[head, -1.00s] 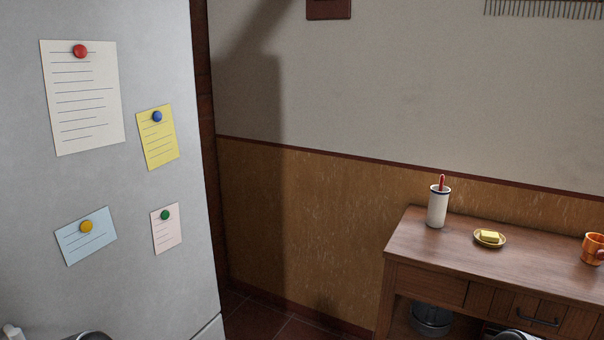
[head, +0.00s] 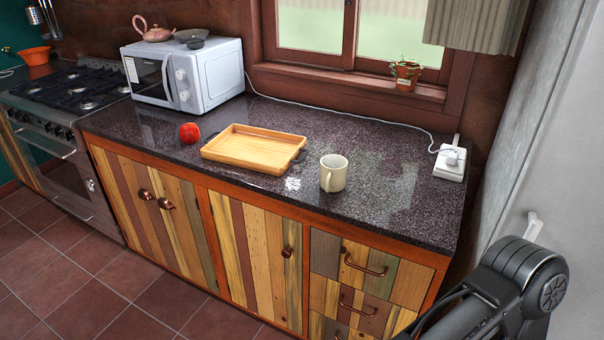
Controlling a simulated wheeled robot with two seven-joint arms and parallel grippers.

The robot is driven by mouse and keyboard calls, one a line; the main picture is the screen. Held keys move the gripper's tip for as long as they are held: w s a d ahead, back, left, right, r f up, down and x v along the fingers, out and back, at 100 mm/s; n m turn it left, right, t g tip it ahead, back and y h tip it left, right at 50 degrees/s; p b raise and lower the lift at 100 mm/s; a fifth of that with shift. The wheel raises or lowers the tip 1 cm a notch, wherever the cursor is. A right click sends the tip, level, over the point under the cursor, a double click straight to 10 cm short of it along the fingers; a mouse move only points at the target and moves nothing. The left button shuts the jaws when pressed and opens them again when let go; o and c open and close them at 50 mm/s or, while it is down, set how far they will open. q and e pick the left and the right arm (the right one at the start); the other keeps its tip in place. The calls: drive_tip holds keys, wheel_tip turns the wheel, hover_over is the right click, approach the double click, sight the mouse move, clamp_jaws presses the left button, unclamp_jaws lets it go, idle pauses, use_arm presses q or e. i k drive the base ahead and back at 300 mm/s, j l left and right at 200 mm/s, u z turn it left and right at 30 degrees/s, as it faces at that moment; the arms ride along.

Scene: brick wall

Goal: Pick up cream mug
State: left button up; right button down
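The cream mug (head: 333,174) stands upright on the dark speckled countertop (head: 390,220), near its front edge. Its handle points to the upper right. Nothing is touching it. No gripper fingers show in the head view. Only a black and grey part of my own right arm shows at the lower right, well away from the mug. My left arm is out of view.
A wooden tray (head: 254,149) lies left of the mug, with a red apple (head: 189,132) beyond it. A white microwave (head: 186,74) stands at the back left. A power strip (head: 450,163) and the fridge side (head: 545,130) bound the right. The tiled floor in front is clear.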

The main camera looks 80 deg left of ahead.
sight(333, 167)
drive_tip(key=u, duration=2.5)
drive_tip(key=i+j+u, duration=0.1)
drive_tip(key=u, duration=0.25)
drive_tip(key=i+j+u, duration=0.1)
drive_tip(key=u, duration=0.25)
drive_tip(key=i+l, duration=0.05)
drive_tip(key=i, duration=0.05)
